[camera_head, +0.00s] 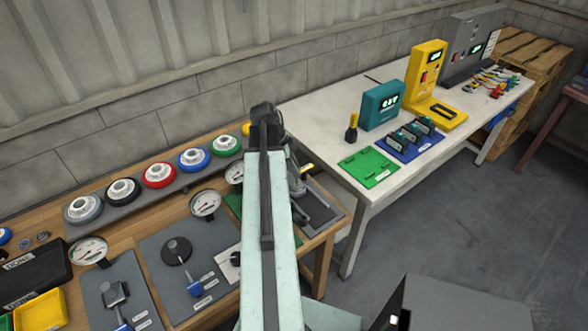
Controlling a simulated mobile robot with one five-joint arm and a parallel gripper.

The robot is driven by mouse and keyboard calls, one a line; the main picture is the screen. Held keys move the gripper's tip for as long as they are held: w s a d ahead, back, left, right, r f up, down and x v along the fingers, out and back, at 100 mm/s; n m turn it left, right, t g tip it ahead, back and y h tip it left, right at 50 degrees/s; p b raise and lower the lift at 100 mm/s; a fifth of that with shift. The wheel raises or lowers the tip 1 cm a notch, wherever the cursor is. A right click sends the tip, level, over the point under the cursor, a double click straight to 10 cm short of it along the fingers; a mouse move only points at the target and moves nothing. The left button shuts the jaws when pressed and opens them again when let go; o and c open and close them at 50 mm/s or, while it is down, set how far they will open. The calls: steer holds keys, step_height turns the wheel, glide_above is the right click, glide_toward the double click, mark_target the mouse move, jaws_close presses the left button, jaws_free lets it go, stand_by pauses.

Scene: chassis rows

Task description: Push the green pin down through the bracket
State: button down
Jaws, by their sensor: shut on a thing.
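My arm (265,220) rises through the middle of the view, with a dark joint (264,115) at its far end. My gripper is not visible; the arm hides the area behind it. I cannot make out the green pin. A grey metal piece (297,186) shows just right of the arm on a dark plate (318,212) at the bench's right end. Whether it is the bracket I cannot tell. Part of a green mat (234,204) shows left of the arm.
The wooden bench (122,232) holds several coloured reels, gauges (206,204) and grey plates with black parts. A yellow bin (40,310) is at lower left. The white table (352,192) at right holds a green plate (370,168), teal box (383,105) and yellow meter (429,68).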

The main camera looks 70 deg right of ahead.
mark_target(295, 186)
steer(key=shift+f+b, duration=1)
steer(key=shift+f, duration=0.05)
stand_by(0.5)
steer(key=shift+f+b, duration=1.5)
steer(key=shift+b, duration=0.05)
steer(key=c, duration=1.2)
jaws_free()
steer(key=p+v, duration=0.7)
steer(key=v, duration=0.1)
steer(key=shift+f, duration=0.1)
